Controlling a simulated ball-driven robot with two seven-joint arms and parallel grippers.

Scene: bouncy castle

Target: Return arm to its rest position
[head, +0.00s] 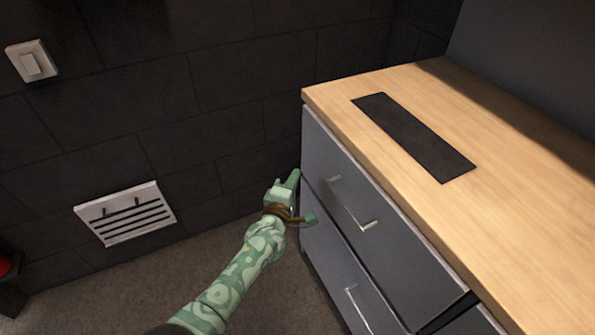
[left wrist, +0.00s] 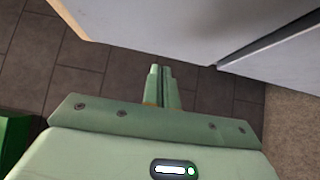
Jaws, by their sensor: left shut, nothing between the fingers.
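My left arm (head: 238,278), green with a pale pattern, reaches in from the bottom of the head view. Its gripper (head: 293,178) is beside the left edge of the grey drawer cabinet (head: 335,165), below the wooden top. In the left wrist view the two fingers (left wrist: 162,86) are together, with nothing between them. My right gripper is in neither view.
The cabinet has a wooden countertop (head: 500,180) with a dark inset panel (head: 413,137) and drawers with metal handles (head: 369,225). A dark tiled wall (head: 230,70) carries a white switch (head: 32,62) and a vent (head: 127,212). Carpet (head: 110,295) lies open at the lower left.

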